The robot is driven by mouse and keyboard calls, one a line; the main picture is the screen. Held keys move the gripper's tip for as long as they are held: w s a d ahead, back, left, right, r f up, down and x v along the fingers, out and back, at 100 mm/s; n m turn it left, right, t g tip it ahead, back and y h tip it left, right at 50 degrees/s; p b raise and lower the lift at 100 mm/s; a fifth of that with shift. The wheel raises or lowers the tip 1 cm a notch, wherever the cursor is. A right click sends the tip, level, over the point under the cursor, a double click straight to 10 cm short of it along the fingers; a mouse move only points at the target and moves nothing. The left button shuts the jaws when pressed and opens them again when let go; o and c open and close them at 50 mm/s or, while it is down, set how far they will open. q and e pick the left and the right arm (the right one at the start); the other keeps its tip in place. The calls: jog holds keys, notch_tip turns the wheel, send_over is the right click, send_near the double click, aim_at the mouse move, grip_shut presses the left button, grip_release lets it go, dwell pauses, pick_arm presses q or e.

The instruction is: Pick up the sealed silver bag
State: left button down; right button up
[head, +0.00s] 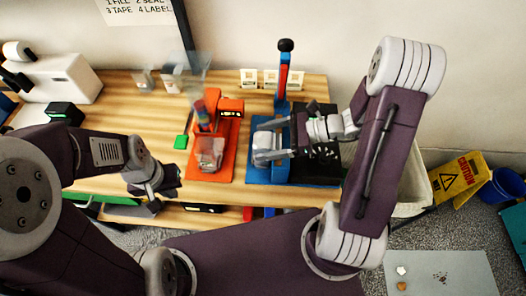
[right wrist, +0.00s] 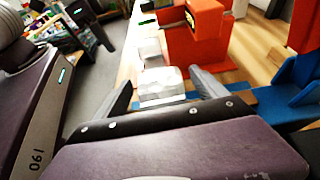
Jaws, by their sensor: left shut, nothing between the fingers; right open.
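A silver bag (head: 263,140) lies on the blue base of the blue press in the head view, partly covered by my right gripper. In the right wrist view the silver bag (right wrist: 162,82) sits between the two fingers. My right gripper (head: 272,154) is open around it; whether the fingers touch it I cannot tell. It also shows in the right wrist view (right wrist: 163,92). My left gripper (head: 170,187) is shut and empty near the table's front edge.
An orange machine (head: 229,107) stands left of the blue press (head: 282,90), with another clear or silvery bag (head: 209,153) on its base. A green item (head: 181,142) lies left of it. A black unit (head: 318,165) is right of the press. Small white boxes (head: 270,78) stand behind.

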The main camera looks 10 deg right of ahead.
jog(key=shift+w+a+f, duration=0.2)
jog(key=shift+a, duration=0.35)
jog(key=shift+s+d, duration=0.1)
jog(key=c, duration=0.7)
grip_shut()
